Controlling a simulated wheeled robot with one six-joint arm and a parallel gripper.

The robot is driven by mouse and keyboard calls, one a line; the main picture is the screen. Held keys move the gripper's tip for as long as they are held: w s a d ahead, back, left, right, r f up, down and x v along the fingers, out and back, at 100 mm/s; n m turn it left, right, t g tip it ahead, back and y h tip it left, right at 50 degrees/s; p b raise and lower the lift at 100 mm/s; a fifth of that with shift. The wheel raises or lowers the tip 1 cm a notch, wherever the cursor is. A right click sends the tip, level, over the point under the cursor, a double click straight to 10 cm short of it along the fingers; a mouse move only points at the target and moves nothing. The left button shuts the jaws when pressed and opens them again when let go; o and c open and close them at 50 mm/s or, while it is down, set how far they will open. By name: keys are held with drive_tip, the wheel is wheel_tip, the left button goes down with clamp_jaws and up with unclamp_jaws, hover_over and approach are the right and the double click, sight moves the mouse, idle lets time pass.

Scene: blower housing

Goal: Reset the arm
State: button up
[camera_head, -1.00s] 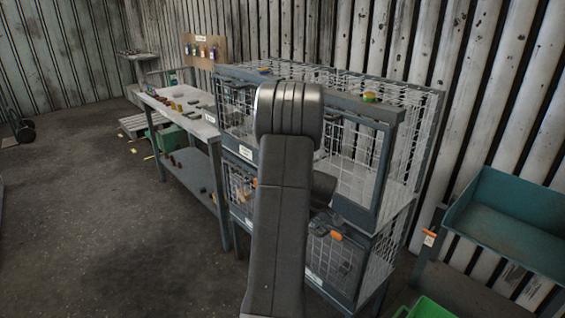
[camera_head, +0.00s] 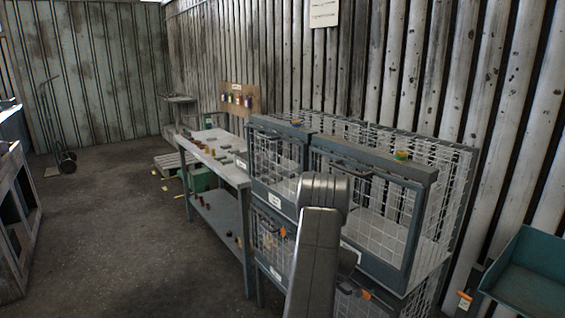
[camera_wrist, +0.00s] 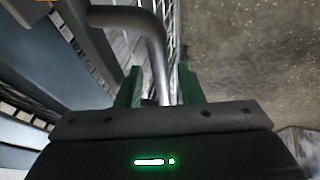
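My arm rises at the bottom middle of the head view, in front of the wire cages (camera_head: 375,215). It hides my gripper there. In the wrist view my gripper (camera_wrist: 160,88) has its two green fingers standing apart. A grey bent bar, like a door handle (camera_wrist: 152,35), runs down the picture between the fingers. The fingers do not visibly close on it, and I cannot tell how deep between them it lies.
The cages stand against the corrugated wall. A grey workbench (camera_head: 232,172) with small parts is left of them, and a teal tray (camera_head: 535,270) is at the right. The floor (camera_head: 120,220) at left is open. Wire mesh (camera_wrist: 85,30) is close to my gripper.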

drive_tip(key=shift+x, duration=0.8)
drive_tip(key=shift+r, duration=0.1)
